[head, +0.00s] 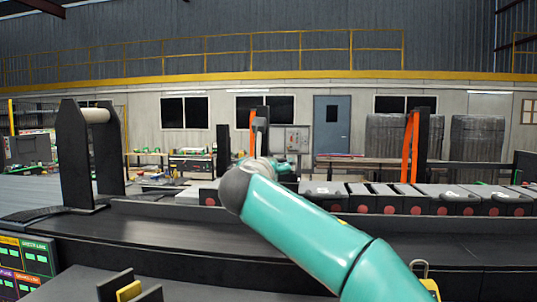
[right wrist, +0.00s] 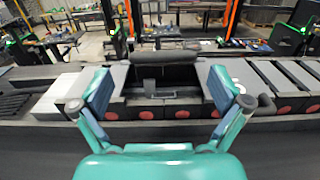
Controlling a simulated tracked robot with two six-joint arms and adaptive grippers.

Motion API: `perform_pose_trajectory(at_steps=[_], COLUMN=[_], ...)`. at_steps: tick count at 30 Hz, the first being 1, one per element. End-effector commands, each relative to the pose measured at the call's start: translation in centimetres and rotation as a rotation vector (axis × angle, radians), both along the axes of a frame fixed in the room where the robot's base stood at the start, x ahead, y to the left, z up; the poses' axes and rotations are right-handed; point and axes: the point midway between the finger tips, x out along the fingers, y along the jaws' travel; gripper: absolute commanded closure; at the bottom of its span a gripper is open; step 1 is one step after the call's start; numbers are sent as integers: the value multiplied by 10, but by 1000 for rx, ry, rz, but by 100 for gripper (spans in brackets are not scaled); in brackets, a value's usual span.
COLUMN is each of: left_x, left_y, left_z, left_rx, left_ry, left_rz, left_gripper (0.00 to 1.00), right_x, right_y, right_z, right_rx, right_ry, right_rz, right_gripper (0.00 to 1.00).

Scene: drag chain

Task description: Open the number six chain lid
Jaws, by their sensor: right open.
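The drag chain is a row of grey lids (head: 375,190) with red round marks on their front faces, along the far side of the dark bench in the head view. The row also shows in the right wrist view (right wrist: 248,78). My right gripper (right wrist: 158,94) is open and empty in the right wrist view, one finger on each side of a dark link opening (right wrist: 178,76). A dark rounded bar (right wrist: 165,57) lies behind that opening. I cannot read which link is number six. In the head view my teal right arm hides part of the row. My left gripper is not in view.
A black stand with a pale roller (head: 95,115) rises at the left of the head view. Dark uprights with orange strips (head: 410,147) stand behind the row. The dark bench surface (head: 160,235) in front is largely clear.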

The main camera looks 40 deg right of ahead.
Motion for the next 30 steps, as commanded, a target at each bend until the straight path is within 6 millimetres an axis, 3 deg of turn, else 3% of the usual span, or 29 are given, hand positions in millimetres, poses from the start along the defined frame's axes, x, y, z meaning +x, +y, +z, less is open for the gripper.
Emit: perform_pose_trajectory(at_steps=[7,20,30], left_x=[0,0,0], left_y=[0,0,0], left_z=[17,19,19], left_rx=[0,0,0], left_ry=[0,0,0], left_rz=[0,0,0], left_gripper=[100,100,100], right_x=[23,29,29], right_y=[-30,-38,-37], right_z=[2,0,-1], right_rx=[0,0,-1], right_ry=[2,0,1], right_rz=[-3,-1,0], right_gripper=[1,1,56])
